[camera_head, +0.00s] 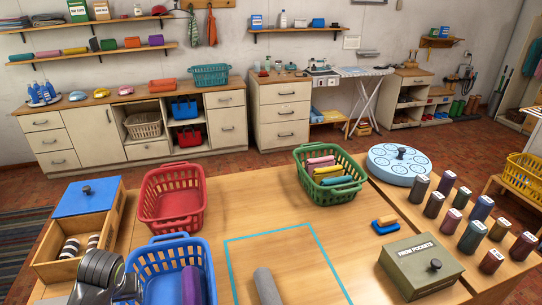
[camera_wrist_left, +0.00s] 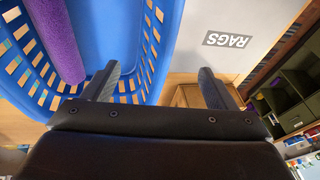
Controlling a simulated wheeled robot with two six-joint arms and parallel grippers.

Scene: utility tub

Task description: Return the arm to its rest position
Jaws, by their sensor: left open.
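My left arm comes in at the bottom left of the head view. Its gripper (camera_head: 128,286) is partly cut off there, beside the left side of the blue basket (camera_head: 138,262). In the left wrist view, the two fingers of this gripper (camera_wrist_left: 158,85) stand apart with nothing between them. The blue basket (camera_wrist_left: 108,25) shows behind the left finger, with a purple roll (camera_wrist_left: 52,40) in it. The purple roll (camera_head: 192,285) also lies in the basket in the head view. My right gripper is not in view.
A red basket (camera_head: 146,208) and a wooden box with a blue lid (camera_head: 87,197) stand behind. A blue tape outline (camera_head: 228,265) holds a grey roll (camera_head: 266,287). A green basket (camera_head: 300,172) and a "FROM POCKETS" box (camera_head: 410,262) are right.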

